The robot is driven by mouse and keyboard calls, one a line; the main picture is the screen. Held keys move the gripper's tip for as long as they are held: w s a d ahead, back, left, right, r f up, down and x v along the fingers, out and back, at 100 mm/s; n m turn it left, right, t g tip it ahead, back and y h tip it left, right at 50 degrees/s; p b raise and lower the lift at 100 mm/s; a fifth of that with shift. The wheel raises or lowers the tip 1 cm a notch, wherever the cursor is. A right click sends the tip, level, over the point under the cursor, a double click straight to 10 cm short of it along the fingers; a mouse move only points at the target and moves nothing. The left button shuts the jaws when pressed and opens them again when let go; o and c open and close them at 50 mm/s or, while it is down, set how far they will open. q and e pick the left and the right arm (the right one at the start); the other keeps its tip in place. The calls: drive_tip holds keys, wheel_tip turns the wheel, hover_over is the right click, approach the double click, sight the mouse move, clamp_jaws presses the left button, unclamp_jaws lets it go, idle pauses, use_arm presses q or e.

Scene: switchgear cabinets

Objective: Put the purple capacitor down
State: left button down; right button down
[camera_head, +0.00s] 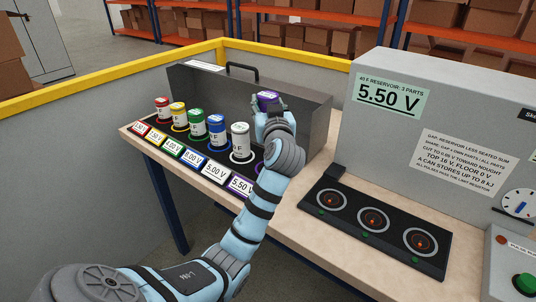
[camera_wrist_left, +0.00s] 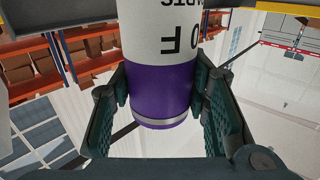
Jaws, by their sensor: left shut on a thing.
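The purple capacitor (camera_head: 267,97) is held up over the far right part of the dark rack (camera_head: 300,97). In the left wrist view the capacitor (camera_wrist_left: 162,92) has a purple band and a white printed part, and sits between the finger pads. My left gripper (camera_head: 270,108) is shut on it, and the fingers also show in the left wrist view (camera_wrist_left: 160,84). The purple-edged 5.50 V label (camera_head: 240,186) is at the right end of the label row. My arm hides the spot behind that label. My right gripper is not in view.
Red, yellow, green, blue and white capacitors (camera_head: 240,143) stand in a row left of my arm. A black panel with three glowing round sockets (camera_head: 372,220) lies to the right. A grey cabinet (camera_head: 420,110) stands behind it.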

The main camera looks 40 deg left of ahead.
use_arm(q)
wheel_tip(320, 180, down, 12)
drive_tip(key=shift+r+b, duration=0.15)
drive_tip(key=shift+b, duration=0.9)
drive_tip(key=c, duration=0.9)
unclamp_jaws()
drive_tip(key=shift+c, duration=0.2)
drive_tip(key=shift+d, duration=0.1)
drive_tip(key=v, duration=1.2)
drive_tip(key=shift+r, duration=0.1)
drive_tip(key=shift+w, duration=0.1)
